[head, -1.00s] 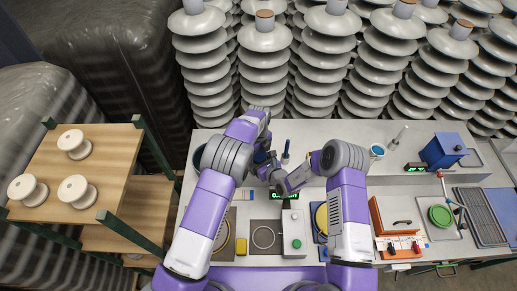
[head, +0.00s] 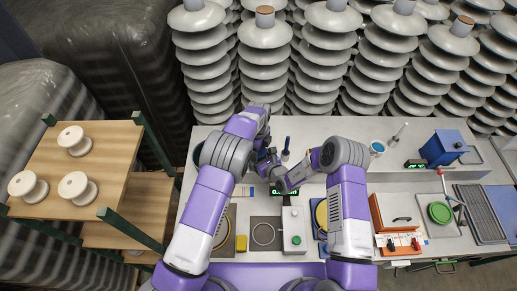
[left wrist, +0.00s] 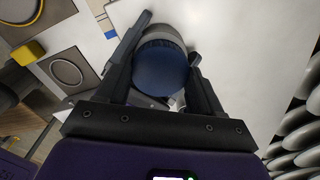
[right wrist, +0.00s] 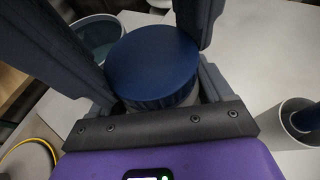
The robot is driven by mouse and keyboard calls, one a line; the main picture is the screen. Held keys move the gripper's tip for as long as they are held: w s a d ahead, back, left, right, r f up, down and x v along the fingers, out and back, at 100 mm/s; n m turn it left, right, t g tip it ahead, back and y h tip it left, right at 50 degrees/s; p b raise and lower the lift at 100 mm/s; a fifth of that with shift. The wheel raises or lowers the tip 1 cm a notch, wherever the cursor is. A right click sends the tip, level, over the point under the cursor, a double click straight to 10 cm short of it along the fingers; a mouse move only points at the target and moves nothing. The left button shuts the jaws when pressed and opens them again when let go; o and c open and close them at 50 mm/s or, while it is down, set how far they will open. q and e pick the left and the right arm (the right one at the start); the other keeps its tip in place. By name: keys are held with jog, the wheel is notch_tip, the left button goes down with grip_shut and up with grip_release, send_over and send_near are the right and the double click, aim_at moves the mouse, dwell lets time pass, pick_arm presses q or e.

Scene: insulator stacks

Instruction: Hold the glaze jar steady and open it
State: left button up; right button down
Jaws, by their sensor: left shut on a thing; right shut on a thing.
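The glaze jar has a pale grey body (left wrist: 160,33) and a dark blue ribbed lid (left wrist: 162,68). The lid also shows in the right wrist view (right wrist: 152,62), sitting over the pale body. My left gripper (left wrist: 170,38) has its fingers on either side of the jar and is shut on it. My right gripper (right wrist: 150,70) is at the lid, shut on it. In the head view both grippers meet over the bench and mostly hide the jar. The exact finger contacts are hard to see.
A pot with a blue tool (right wrist: 297,120) stands near the jar. The bench holds a grey box with a green button (head: 294,240), a yellow block (head: 241,243) and an orange box (head: 394,213). Tall insulator stacks (head: 265,60) line the back. Spools (head: 76,186) sit on a left shelf.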

pick_arm(q)
jog(key=o, duration=1.2)
jog(key=shift+r, duration=2.3)
jog(key=shift+c, duration=0.4)
notch_tip(320, 180, up, 3)
jog(key=m, duration=0.2)
jog(key=shift+m, duration=0.4)
jog(key=shift+f, duration=0.4)
notch_tip(320, 180, down, 7)
jog(key=shift+r, duration=0.1)
